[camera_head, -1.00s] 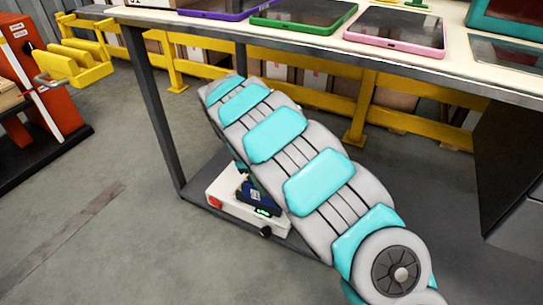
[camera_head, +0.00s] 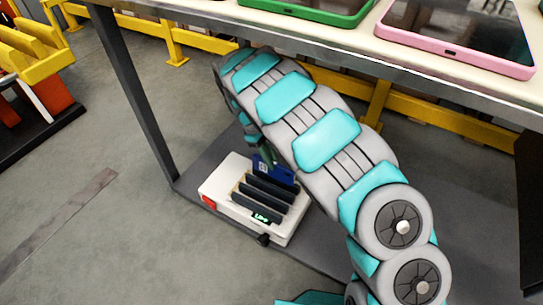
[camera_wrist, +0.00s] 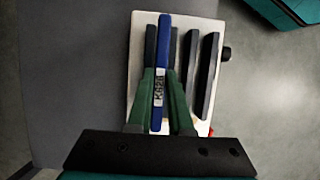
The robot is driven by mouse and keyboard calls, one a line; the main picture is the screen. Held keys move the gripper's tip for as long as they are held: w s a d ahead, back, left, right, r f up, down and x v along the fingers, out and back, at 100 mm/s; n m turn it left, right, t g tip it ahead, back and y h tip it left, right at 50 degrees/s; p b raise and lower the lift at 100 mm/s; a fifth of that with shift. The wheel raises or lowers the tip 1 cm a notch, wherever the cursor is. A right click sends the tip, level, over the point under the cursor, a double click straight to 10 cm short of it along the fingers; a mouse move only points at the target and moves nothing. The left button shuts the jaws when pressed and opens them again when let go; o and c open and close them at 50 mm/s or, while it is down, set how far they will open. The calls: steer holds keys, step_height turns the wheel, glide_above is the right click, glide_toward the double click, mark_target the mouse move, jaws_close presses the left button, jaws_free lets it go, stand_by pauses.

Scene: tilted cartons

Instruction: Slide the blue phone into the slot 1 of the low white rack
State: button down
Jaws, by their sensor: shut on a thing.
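The low white rack (camera_head: 222,193) sits on the grey lower shelf under the table, with several dark upright dividers and a lit green display on its front. The blue phone (camera_head: 286,175) is upright at the rack's far side, partly hidden by my arm. In the wrist view the phone (camera_wrist: 164,45) stands on edge over the rack (camera_wrist: 137,45), among the dark dividers, with a pale label. My gripper (camera_wrist: 163,85) is shut on it, one green finger on each side. I cannot tell whether its lower edge is inside a slot.
The tabletop (camera_head: 360,48) overhangs the rack and carries a green-framed tablet (camera_head: 345,8) and a pink-framed tablet (camera_head: 470,35). A dark table leg (camera_head: 130,95) stands left of the rack. The floor at left is open.

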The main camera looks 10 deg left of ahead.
mark_target(271, 172)
steer(key=shift+f+b, duration=0.4)
steer(key=shift+f, duration=2.5)
steer(key=shift+f+p, duration=0.3)
steer(key=c, duration=0.8)
jaws_free()
steer(key=shift+o, duration=0.2)
steer(key=shift+r, duration=0.1)
steer(key=p+v, duration=0.1)
steer(key=v, duration=0.6)
steer(key=shift+w+a+r, duration=0.1)
steer(key=shift+r, duration=0.2)
steer(key=shift+r, duration=0.1)
